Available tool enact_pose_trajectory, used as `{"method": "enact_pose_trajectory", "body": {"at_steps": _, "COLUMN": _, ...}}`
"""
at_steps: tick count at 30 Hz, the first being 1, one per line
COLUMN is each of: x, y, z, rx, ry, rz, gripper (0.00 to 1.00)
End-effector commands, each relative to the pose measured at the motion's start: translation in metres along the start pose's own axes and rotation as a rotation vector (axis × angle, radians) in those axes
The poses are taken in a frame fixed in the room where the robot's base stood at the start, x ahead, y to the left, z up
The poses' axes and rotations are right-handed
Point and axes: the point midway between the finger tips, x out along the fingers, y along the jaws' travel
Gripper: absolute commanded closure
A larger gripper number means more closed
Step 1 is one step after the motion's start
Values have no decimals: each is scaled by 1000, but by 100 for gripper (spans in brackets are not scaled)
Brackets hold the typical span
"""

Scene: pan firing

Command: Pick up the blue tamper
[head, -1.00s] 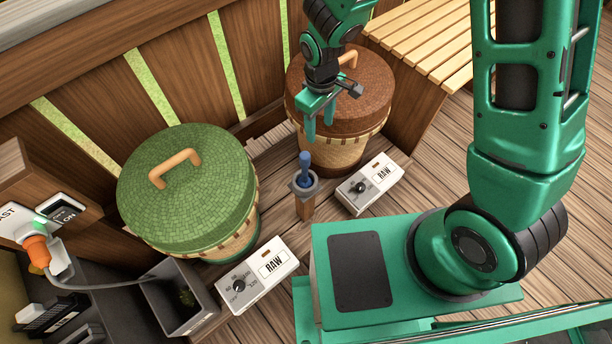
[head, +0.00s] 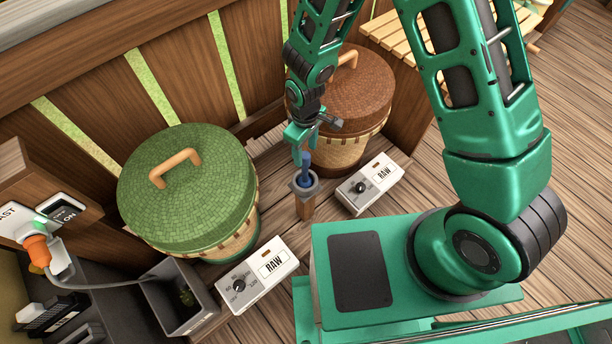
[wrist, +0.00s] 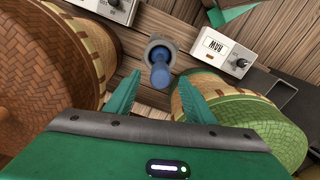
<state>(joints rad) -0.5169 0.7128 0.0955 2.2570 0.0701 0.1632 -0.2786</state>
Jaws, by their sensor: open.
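The blue tamper (head: 306,168) stands upright in a grey ring holder (head: 297,185) on a short wooden post. My gripper (head: 300,150) is just above the tamper's top, pointing down, and its jaws are open and empty. In the wrist view the tamper (wrist: 160,72) shows between and slightly beyond the two green fingertips of my gripper (wrist: 158,88), with a gap on both sides. The arm partly hides the area behind the tamper in the head view.
A green-lidded basket (head: 185,185) stands left and a brown-lidded basket (head: 360,95) stands behind right. Two white RAW boxes (head: 258,275) (head: 370,183) lie near the post. A grey bin (head: 180,297) is at the lower left.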

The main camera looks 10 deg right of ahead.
Motion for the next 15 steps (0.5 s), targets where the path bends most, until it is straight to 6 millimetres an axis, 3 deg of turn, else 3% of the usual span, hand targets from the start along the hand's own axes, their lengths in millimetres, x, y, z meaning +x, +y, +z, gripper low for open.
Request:
{"method": "enact_pose_trajectory", "body": {"at_steps": 6, "x": 28, "y": 1, "z": -1, "rx": 0, "ry": -1, "rz": -1, "gripper": 51}}
{"method": "enact_pose_trajectory", "body": {"at_steps": 15, "x": 35, "y": 1, "z": -2, "rx": 1, "ry": 1, "rz": 0, "gripper": 51}}
